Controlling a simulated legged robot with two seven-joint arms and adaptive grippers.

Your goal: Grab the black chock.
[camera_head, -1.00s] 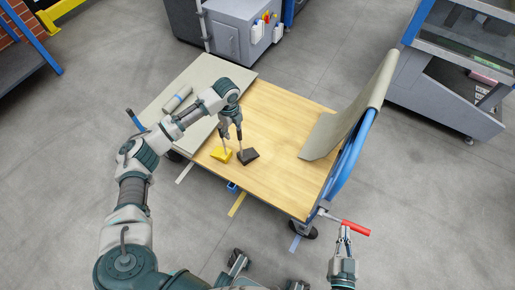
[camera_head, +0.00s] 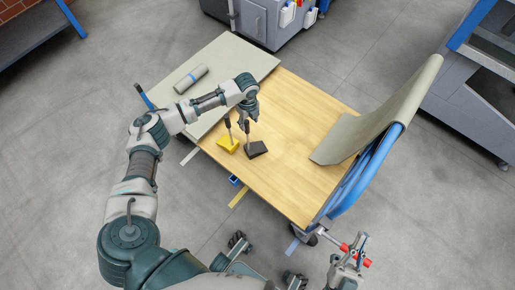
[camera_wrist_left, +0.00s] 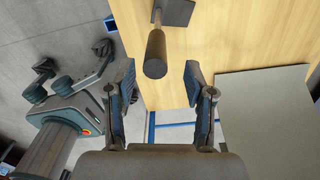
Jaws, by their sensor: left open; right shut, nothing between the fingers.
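The black chock (camera_head: 257,150) stands on the wooden cart bed with its dark handle pointing up. My left gripper (camera_head: 247,117) is just above that handle, fingers pointing down. In the left wrist view, my open left gripper (camera_wrist_left: 160,82) has the black chock's handle (camera_wrist_left: 155,55) in front of the gap between its fingertips, with the base (camera_wrist_left: 176,12) at the top edge. Nothing is held. The yellow chock (camera_head: 228,145) stands just left of the black one. My right gripper (camera_head: 358,248) is shut and empty, by the cart's front right corner.
The wooden cart bed (camera_head: 290,120) is clear to the right of the chocks. A grey sheet (camera_head: 225,62) with a roll (camera_head: 190,79) covers its left part. A grey curved panel (camera_head: 385,110) with blue tubing rises on the right. A red handle (camera_head: 345,247) is close to my right gripper.

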